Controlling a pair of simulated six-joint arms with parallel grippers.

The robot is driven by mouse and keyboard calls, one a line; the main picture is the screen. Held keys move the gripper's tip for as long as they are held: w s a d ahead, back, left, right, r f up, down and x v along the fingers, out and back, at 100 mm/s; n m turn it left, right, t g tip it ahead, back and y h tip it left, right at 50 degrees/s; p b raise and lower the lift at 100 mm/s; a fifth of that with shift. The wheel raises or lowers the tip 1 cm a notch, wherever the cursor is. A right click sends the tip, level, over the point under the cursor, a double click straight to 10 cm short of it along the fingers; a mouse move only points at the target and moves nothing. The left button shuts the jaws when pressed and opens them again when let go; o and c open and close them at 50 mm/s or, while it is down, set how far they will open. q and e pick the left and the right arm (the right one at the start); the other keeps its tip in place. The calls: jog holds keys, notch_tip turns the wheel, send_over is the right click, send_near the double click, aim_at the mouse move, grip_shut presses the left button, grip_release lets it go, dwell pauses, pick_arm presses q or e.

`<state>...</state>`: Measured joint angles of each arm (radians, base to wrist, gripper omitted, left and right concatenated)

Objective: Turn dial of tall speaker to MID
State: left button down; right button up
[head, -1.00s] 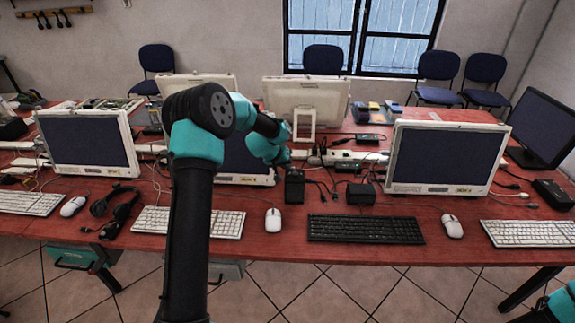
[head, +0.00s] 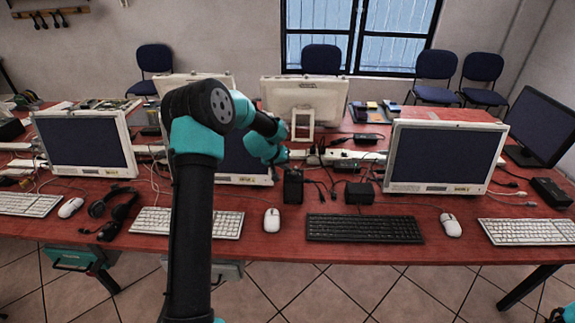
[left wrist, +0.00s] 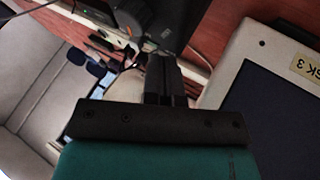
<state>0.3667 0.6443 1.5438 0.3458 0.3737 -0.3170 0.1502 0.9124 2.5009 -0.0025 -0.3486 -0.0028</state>
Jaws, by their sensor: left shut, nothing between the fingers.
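The tall speaker looks to be the small upright black box (head: 293,186) on the red table, behind the white mouse and left of a lower black box. In the left wrist view a dark body (left wrist: 185,18), likely this speaker, stands just beyond my fingertips. A round grey part with a small orange mark (left wrist: 164,33) shows beside it. I cannot tell whether this is the dial, and no MID label is readable. My left gripper (left wrist: 163,65) is shut and empty, very close to the dark body; I cannot tell whether it touches. My right gripper is out of view.
A white monitor (head: 446,158) stands to the right; another is partly hidden behind my left arm. A black keyboard (head: 364,228) and a white mouse (head: 272,220) lie in front. A lower black box (head: 360,193), cables and a power strip (head: 355,155) crowd the area around the speaker.

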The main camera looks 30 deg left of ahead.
pick_arm(q)
jog(key=a+v, duration=0.1)
jog(key=v, duration=0.9)
jog(key=shift+s+a, duration=0.2)
jog(key=shift+s, duration=0.25)
